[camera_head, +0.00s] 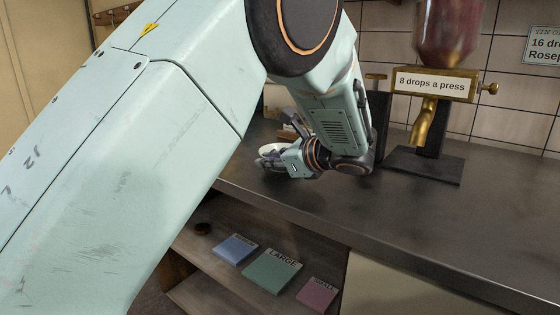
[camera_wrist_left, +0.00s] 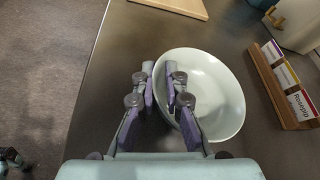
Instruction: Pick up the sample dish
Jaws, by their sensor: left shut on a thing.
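The sample dish (camera_wrist_left: 222,92) is a round, pale, shallow bowl. In the head view only a white part of the dish (camera_head: 268,149) shows behind my left gripper (camera_head: 274,162). In the left wrist view the fingers of my left gripper (camera_wrist_left: 160,82) straddle the dish's left rim, one outside and one inside, shut on it. I cannot tell whether the dish touches the counter.
A dispenser with a brass tap (camera_head: 424,122) stands at the right on the dark counter (camera_head: 440,215). A wooden rack of labelled cards (camera_wrist_left: 283,88) stands close right of the dish. Coloured boxes, including a green one (camera_head: 272,272), lie on the shelf below. The counter front is clear.

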